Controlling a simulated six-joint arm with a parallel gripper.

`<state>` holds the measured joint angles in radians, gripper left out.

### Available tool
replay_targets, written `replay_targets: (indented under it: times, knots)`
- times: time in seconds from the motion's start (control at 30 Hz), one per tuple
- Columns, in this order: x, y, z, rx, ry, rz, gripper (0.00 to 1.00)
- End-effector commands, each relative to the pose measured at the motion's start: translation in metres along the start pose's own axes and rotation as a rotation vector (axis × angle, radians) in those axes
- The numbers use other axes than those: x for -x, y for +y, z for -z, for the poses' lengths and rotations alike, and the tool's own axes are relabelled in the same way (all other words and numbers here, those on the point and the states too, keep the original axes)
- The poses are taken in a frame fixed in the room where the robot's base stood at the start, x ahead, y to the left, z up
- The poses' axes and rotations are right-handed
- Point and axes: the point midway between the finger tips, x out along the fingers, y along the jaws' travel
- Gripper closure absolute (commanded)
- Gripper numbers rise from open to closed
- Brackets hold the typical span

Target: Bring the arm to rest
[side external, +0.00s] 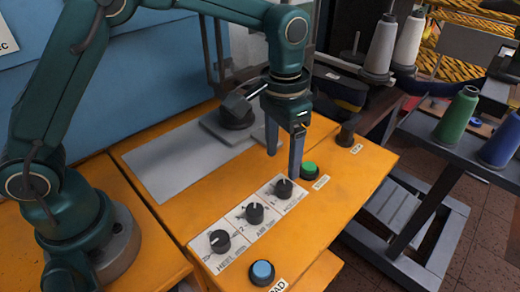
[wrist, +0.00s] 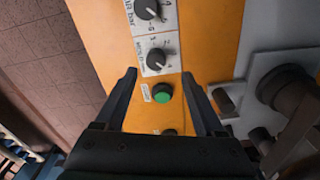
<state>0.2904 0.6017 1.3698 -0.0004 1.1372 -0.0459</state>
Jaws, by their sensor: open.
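My gripper (side external: 284,163) is open and empty, pointing down over the orange bench top (side external: 315,230). In the side external view its fingers hang just left of the green button (side external: 310,167) and behind the nearest dial (side external: 283,187). In the wrist view the two fingers (wrist: 162,100) stand wide apart, with the green button (wrist: 162,93) visible between them. I cannot tell the exact height of the fingertips above the bench.
More dials (side external: 254,212) and (side external: 219,240) and a blue button (side external: 262,271) are on the bench. A dark knob (side external: 346,132) stands at right. A grey plate (side external: 175,165) with a dark fixture (side external: 236,112) lies behind. A rack with thread spools (side external: 457,115) stands right.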

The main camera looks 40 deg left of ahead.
Motion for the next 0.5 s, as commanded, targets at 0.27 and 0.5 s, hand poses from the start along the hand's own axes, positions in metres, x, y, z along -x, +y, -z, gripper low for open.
replay_targets:
  times: [0.27,0.5]
  knots:
    - [0.057,-0.025,-0.037,0.066,0.126,0.003,0.29]
    - [0.088,-0.043,-0.085,0.129,0.244,0.016,0.29]
